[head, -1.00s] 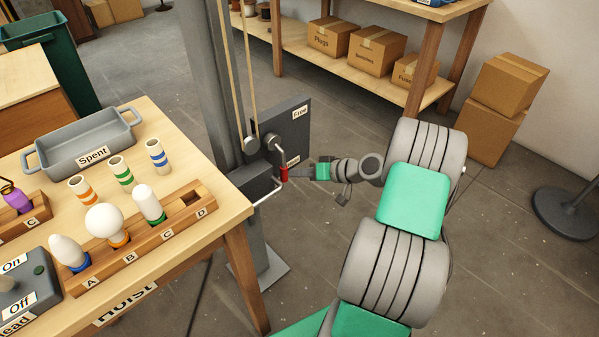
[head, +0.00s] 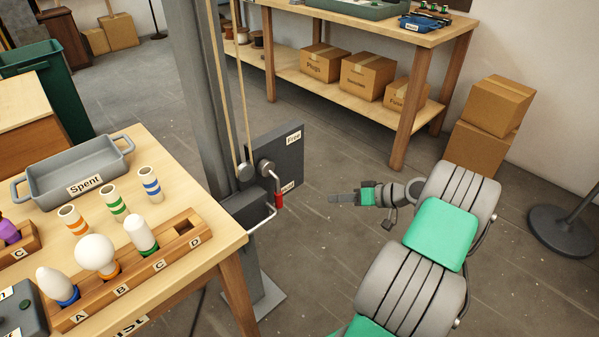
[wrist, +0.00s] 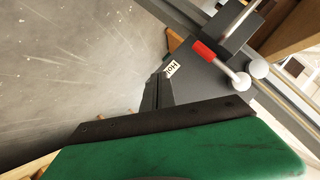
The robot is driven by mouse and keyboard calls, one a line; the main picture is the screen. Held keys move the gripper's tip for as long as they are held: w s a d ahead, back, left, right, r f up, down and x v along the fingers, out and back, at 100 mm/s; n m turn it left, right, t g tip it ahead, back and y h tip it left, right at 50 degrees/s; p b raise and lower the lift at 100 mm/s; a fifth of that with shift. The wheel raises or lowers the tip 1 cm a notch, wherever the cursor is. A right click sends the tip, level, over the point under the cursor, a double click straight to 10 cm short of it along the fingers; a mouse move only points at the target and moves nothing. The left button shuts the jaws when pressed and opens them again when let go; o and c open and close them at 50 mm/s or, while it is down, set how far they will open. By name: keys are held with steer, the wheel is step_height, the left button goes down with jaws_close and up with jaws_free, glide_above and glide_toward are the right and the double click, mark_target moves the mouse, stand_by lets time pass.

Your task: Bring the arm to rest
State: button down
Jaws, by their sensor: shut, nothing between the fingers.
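My gripper (head: 335,198) is shut and empty, held out over open floor to the right of the hoist post. My arm reaches in from the lower right of the head view. The hoist crank with its red handle (head: 278,200) is left of my fingertips, with a clear gap between them. In the wrist view the red handle (wrist: 204,52) shows beyond my closed fingers (wrist: 157,92), not touching them.
The hoist post (head: 205,100) and its dark panel (head: 290,160) stand left of my gripper. The workbench (head: 190,195) holds a bulb rack (head: 135,275) and a Spent tray (head: 75,170). A shelf bench (head: 400,120), stacked boxes (head: 480,145) and a round stand base (head: 562,230) lie beyond.

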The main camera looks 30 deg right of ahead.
steer(key=w+a+r+n+g+h+p, duration=0.1)
steer(key=a+r+n+g+h+p, duration=0.35)
steer(key=a+r+p, duration=1)
steer(key=s+a+r+m+g+h+p, duration=0.2)
steer(key=s+a+r+m+h+p, duration=0.1)
steer(key=s+a+r, duration=0.9)
steer(key=s+r+p, duration=0.1)
steer(key=s+r, duration=0.2)
steer(key=shift+s+r+m+p, duration=0.25)
steer(key=shift+s+m+p, duration=0.1)
steer(key=shift+s, duration=0.05)
